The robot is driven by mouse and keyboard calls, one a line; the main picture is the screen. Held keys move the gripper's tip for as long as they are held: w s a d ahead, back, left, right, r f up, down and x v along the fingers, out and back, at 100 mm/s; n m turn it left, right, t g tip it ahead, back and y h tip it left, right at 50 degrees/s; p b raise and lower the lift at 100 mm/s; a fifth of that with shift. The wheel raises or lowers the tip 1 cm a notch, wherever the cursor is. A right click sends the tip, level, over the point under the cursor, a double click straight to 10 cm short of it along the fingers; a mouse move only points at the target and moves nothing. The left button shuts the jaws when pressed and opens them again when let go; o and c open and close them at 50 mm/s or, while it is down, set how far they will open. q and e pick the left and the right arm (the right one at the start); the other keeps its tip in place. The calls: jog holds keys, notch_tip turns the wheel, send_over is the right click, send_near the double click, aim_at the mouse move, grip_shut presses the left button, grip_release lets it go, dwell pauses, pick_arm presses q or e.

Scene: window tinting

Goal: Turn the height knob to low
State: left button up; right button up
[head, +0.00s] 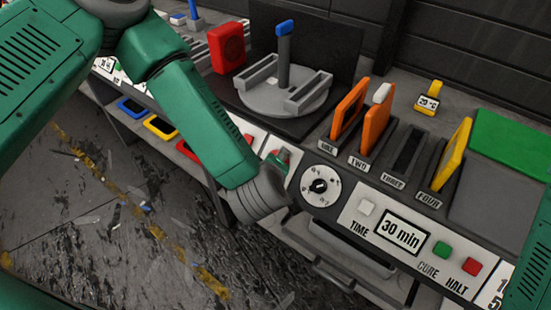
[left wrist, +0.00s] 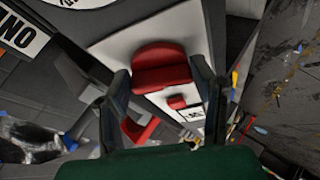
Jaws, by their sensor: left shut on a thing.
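A red knob (left wrist: 160,66) on a pale panel plate (left wrist: 185,25) sits between the fingers of my left gripper (left wrist: 160,78) in the left wrist view. The gripper is shut on it. Any label or pointer for its setting is not readable, so I cannot tell its position. In the head view my left arm reaches down to the panel front, left of a round white dial (head: 320,185). My left gripper (head: 278,160) is mostly hidden there behind my own wrist. My right gripper is out of view.
A turntable (head: 265,98) with a blue-topped post stands behind the panel. Orange frames (head: 376,118) and a yellow frame (head: 452,154) stand in labelled slots. A "30 min" display (head: 401,232), a green button (head: 441,248) and a red button (head: 472,266) lie right of the dial.

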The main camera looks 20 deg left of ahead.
pick_arm(q)
jog(key=shift+w+r+n+p, duration=0.15)
jog(key=shift+n+p, duration=0.15)
jog(key=shift+n, duration=0.3)
jog(key=o, duration=1)
jog(key=shift+a, duration=0.1)
jog(key=shift+o, duration=0.8)
jog(key=shift+s, duration=0.25)
jog(key=v, duration=1.1)
jog(key=shift+d+r, duration=0.2)
jog(key=shift+r, duration=0.05)
